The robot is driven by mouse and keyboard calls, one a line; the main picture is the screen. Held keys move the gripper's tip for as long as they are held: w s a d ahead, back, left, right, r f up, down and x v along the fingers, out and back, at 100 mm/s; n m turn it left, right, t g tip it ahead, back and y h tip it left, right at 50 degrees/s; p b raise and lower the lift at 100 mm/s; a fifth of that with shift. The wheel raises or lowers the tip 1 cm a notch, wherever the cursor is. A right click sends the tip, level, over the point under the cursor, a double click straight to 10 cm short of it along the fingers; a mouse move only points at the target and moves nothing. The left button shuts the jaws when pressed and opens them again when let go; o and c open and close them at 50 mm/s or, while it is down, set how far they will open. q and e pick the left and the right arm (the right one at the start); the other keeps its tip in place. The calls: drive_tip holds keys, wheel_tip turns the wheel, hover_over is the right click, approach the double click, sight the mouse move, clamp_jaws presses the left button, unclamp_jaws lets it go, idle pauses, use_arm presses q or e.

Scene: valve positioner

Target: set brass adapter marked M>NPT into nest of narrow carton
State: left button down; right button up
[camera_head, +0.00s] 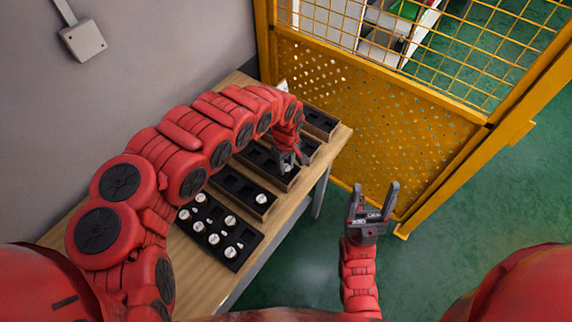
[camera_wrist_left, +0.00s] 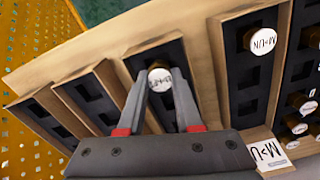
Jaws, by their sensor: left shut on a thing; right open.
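My left gripper (camera_head: 289,160) is shut on a round adapter with a white marked top (camera_wrist_left: 160,78). Its marking is too small and turned to read surely. The adapter is at the end of a narrow wooden carton (camera_wrist_left: 127,62) with black nests, at the carton's end nearest the table's front edge. I cannot tell whether it is seated in the nest or just above it. Empty nests show beyond it. My right gripper (camera_head: 373,195) is open and empty, beyond the table edge over the green floor.
A neighbouring carton (camera_wrist_left: 219,68) holds an adapter marked like M>UN (camera_wrist_left: 262,39). A black tray (camera_head: 240,262) holds several adapters. More narrow cartons (camera_head: 320,122) stand towards the far end of the wooden table (camera_head: 197,262). A yellow mesh fence (camera_head: 390,130) stands behind.

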use_arm(q)
drive_tip(key=shift+f+b, duration=0.35)
drive_tip(key=shift+f, duration=0.2)
drive_tip(key=c, duration=0.5)
unclamp_jaws()
drive_tip(key=shift+r, duration=0.1)
wheel_tip(320, 180, up, 5)
drive_tip(key=shift+w+r+b, duration=0.15)
drive_tip(key=shift+r+b, duration=0.05)
drive_tip(key=shift+b, duration=0.2)
wheel_tip(320, 180, up, 12)
drive_tip(key=p, duration=0.5)
drive_tip(key=shift+f, duration=0.1)
